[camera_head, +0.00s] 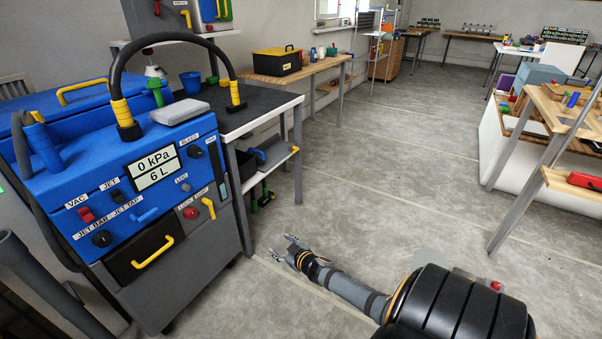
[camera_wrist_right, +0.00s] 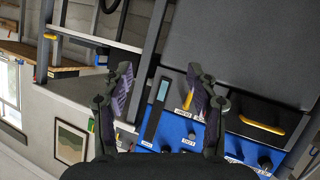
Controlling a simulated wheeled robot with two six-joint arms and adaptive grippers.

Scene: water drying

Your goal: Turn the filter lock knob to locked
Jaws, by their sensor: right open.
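The blue and grey machine (camera_head: 110,190) stands at the left in the head view. A yellow lever-like knob (camera_head: 208,208) sits low on the right of its front, beside a label that seems to read LOCK. A red round button (camera_head: 190,213) is just left of it. My right gripper (camera_head: 282,247) is open and empty, to the right of the machine and apart from it. My left gripper is not in view.
A black drawer with a yellow handle (camera_head: 152,252) is left of the knob. A dark-topped table (camera_head: 262,104) with a lower shelf stands behind the machine. The grey floor (camera_head: 380,190) is open to the right. A shelving unit (camera_head: 555,130) stands at the far right.

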